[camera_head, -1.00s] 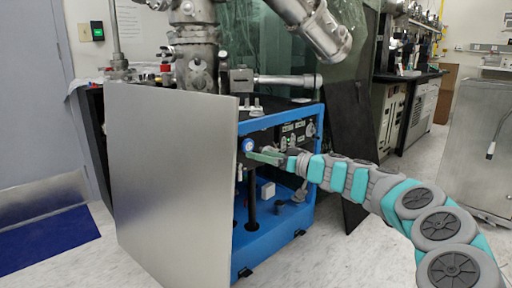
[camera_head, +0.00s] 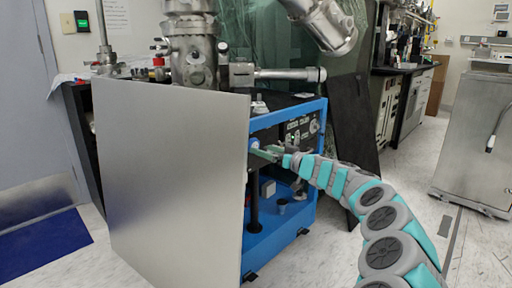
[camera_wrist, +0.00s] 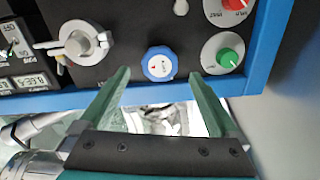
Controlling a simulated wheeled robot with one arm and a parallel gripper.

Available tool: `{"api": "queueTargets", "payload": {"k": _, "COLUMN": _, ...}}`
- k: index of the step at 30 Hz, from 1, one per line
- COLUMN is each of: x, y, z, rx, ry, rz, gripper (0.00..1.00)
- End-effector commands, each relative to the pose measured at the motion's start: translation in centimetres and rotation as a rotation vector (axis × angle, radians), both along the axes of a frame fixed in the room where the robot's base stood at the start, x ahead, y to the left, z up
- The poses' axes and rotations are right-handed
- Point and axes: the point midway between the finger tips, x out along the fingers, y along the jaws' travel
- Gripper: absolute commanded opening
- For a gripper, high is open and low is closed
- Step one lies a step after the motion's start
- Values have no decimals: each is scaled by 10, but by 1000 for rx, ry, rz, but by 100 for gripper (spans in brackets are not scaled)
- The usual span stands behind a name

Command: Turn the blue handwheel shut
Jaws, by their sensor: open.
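The blue handwheel (camera_wrist: 160,64) is a small scalloped knob with a white face, mounted on a black panel; it shows upright in the middle of the wrist view. In the head view the blue handwheel (camera_head: 254,144) is small and partly hidden near the edge of the grey sheet. My gripper (camera_wrist: 160,82) is open, with one green finger on each side of the handwheel, and a gap shows between each finger and the wheel. In the head view my gripper (camera_head: 266,152) reaches into the front of the blue-framed cabinet (camera_head: 283,117).
A large grey metal sheet (camera_head: 170,185) stands just left of my gripper. A grey knob (camera_wrist: 77,45) sits left of the handwheel; a green knob (camera_wrist: 228,58) and a red knob (camera_wrist: 236,3) sit to its right. A blue frame edge (camera_wrist: 258,60) borders the panel.

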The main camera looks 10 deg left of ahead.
Motion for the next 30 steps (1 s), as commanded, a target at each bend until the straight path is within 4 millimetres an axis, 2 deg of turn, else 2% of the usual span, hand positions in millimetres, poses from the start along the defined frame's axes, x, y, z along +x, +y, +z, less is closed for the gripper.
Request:
{"api": "queueTargets", "payload": {"k": 3, "x": 9, "y": 12, "z": -3, "rx": -5, "ry": 4, "rz": 1, "gripper": 96}}
{"api": "queueTargets", "payload": {"k": 12, "x": 24, "y": 30, "z": -2, "rx": -3, "ry": 3, "rz": -1, "gripper": 96}}
{"api": "queueTargets", "payload": {"k": 26, "x": 27, "y": 35, "z": -1, "rx": 1, "ry": 2, "rz": -1, "gripper": 96}}
{"api": "queueTargets", "payload": {"k": 30, "x": 28, "y": 35, "z": -1, "rx": 0, "ry": 2, "rz": -1, "gripper": 83}}
